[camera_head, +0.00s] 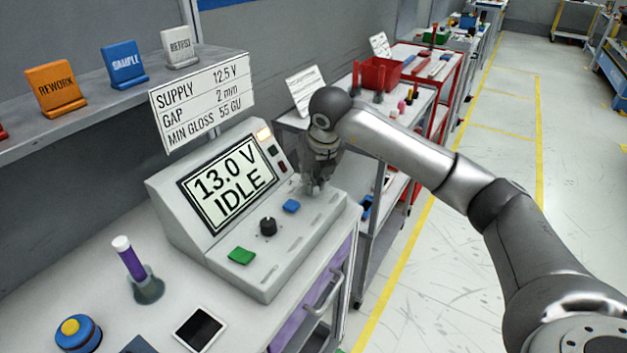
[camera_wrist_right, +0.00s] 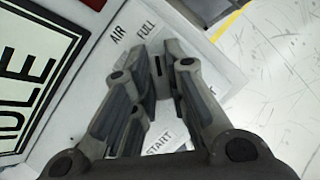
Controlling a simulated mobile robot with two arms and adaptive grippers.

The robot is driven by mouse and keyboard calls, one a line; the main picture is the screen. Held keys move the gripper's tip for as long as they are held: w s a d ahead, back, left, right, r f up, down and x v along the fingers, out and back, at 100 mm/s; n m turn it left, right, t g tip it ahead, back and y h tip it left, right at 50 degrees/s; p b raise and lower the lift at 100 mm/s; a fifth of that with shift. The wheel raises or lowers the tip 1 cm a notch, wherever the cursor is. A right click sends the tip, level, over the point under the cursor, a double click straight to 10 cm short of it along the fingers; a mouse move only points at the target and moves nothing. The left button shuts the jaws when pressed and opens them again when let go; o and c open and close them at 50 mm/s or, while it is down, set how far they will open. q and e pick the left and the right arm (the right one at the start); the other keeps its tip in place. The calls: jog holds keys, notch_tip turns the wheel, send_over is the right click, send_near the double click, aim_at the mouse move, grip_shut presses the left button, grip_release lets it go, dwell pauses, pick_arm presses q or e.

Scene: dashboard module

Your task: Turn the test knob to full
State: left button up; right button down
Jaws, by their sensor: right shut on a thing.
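The grey test console (camera_head: 268,283) stands on the bench, its screen (camera_head: 228,184) reading 13.0 V IDLE. My right gripper (camera_head: 314,188) reaches down onto the far right end of its sloping panel. In the right wrist view, my right gripper's fingers (camera_wrist_right: 160,72) are close together beside the printed labels AIR and FULL (camera_wrist_right: 146,25). My left gripper is not in view.
A black knob (camera_head: 268,226), a blue button (camera_head: 291,206) and a green button (camera_head: 241,256) are on the same panel. A sign (camera_head: 203,94) gives supply 12.5 V. A shelving cart (camera_head: 382,175) is behind my right arm.

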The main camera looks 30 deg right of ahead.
jog(key=shift+s+a+f+m+h+b, duration=0.15)
jog(key=shift+f+m+h+b, duration=0.25)
jog(key=shift+m, duration=0.7)
jog(key=c, duration=1.4)
grip_release()
jog(key=shift+c, duration=0.2)
jog(key=shift+r, duration=0.15)
jog(key=shift+r, duration=0.15)
jog(key=v, duration=1.1)
jog(key=shift+r, duration=0.4)
jog(key=shift+f, duration=0.15)
